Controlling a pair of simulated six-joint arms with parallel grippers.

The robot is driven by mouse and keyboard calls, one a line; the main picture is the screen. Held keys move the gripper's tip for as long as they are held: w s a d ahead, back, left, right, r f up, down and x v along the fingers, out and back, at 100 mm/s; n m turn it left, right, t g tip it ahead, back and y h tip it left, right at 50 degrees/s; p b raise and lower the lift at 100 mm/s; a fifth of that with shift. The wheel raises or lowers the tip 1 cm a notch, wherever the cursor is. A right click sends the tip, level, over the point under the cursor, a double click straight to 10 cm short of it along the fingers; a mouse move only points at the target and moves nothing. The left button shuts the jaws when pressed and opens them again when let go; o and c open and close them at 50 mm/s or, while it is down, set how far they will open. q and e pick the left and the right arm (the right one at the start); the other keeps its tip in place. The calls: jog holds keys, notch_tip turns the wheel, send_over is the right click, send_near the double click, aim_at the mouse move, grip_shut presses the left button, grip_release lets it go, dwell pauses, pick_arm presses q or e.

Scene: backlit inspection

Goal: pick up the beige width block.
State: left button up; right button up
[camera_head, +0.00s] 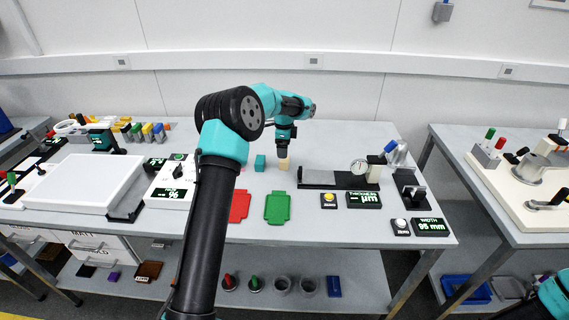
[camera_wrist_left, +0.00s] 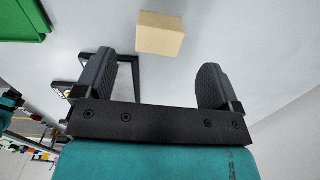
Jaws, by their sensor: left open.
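The beige width block (camera_head: 284,164) stands on the table near the middle, just below and beside my left gripper (camera_head: 284,148) in the head view. In the left wrist view the beige block (camera_wrist_left: 160,34) lies ahead of the fingertips, roughly centred between them and apart from both. My left gripper (camera_wrist_left: 155,75) is open and empty, with its two dark fingers spread wider than the block. My right gripper is not in view; only a bit of my right arm shows at the lower right corner of the head view.
Red (camera_head: 240,206) and green (camera_head: 278,208) trays lie in front. A dial gauge fixture (camera_head: 340,179) stands to the right. The table behind the blocks is mostly clear.

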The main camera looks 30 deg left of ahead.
aim_at(284, 162)
pick_arm(q)
jog(key=shift+f, duration=0.65)
jog(key=shift+f, duration=0.1)
jog(key=shift+d+f, duration=0.15)
jog(key=shift+f, duration=2.35)
jog(key=shift+c, duration=0.4)
jog(key=c, duration=1)
jog(key=shift+o, duration=0.2)
jog(key=shift+r, duration=0.1)
